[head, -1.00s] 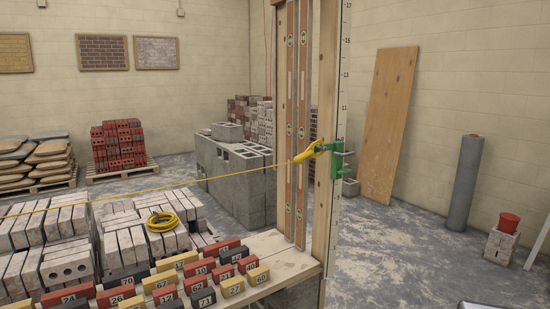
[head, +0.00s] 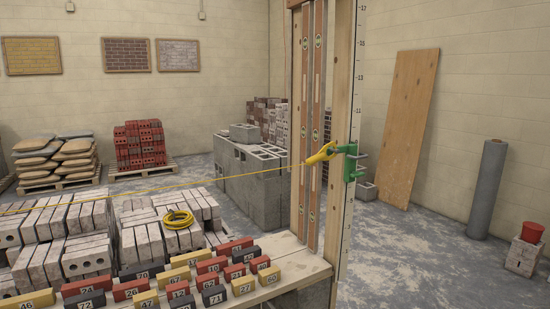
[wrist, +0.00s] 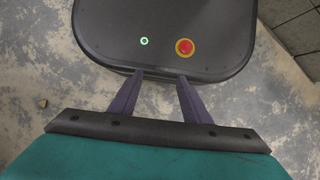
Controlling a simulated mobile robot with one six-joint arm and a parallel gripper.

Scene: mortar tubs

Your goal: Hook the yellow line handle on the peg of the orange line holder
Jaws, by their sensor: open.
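The yellow line handle (head: 321,154) is in the head view, at the peg of a green line holder (head: 351,163) on an upright wooden post marked with a scale. The taut yellow line (head: 190,184) runs from the handle to the left edge. Whether the handle is looped around the green peg or only touches it is too small to tell. No orange line holder shows in either view. My gripper (wrist: 161,79) shows in the wrist view, with two dark purple fingers apart and nothing between them. It is over my own base, away from the handle.
A wooden bench (head: 285,258) carries several numbered coloured blocks. Behind it are pale brick stacks with a coil of yellow line (head: 177,219). Grey blocks (head: 250,170) stand behind the post.

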